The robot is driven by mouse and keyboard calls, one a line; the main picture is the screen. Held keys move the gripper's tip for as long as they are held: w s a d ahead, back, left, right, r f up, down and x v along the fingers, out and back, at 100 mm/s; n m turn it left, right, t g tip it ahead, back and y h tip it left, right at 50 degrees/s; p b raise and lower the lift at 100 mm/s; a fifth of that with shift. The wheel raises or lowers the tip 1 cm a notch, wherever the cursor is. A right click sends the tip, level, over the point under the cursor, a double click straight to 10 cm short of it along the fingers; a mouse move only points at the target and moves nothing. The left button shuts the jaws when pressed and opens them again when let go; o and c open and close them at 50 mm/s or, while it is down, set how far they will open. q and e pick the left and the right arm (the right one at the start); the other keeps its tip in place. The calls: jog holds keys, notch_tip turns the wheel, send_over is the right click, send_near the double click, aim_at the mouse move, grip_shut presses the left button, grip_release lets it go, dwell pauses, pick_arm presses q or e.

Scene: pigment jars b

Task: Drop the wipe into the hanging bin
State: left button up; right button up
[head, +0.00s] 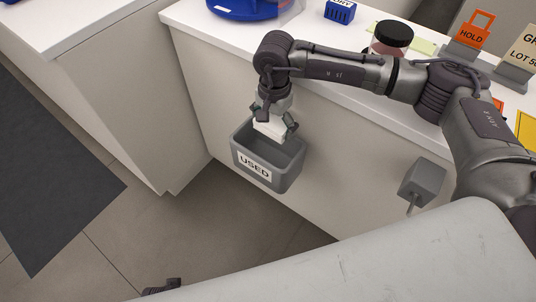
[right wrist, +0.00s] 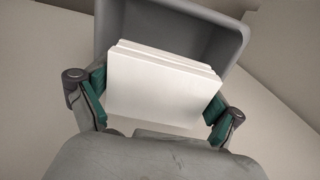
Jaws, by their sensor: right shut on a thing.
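My right gripper (head: 275,124) is shut on a folded white wipe (head: 268,131) over the mouth of the hanging bin. The bin (head: 259,166) is a grey open box labelled USED, hung on the front of the white counter. In the right wrist view the white wipe (right wrist: 160,86) sits between the green finger pads of my right gripper (right wrist: 157,102). The grey bin's rim (right wrist: 240,35) shows behind it. Whether the wipe is above or below the rim is hard to tell. At the bottom of the head view a dark piece, perhaps part of my left gripper, barely shows.
The counter (head: 205,40) carries a blue round item (head: 245,10), a blue labelled block (head: 340,12), a dark-lidded jar (head: 391,38) and an orange HOLD sign (head: 473,32). A grey box on a stem (head: 422,182) stands right of the bin. Floor below is clear.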

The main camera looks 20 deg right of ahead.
jog(key=o, duration=1.1)
jog(key=shift+c, duration=0.2)
notch_tip(320, 180, up, 12)
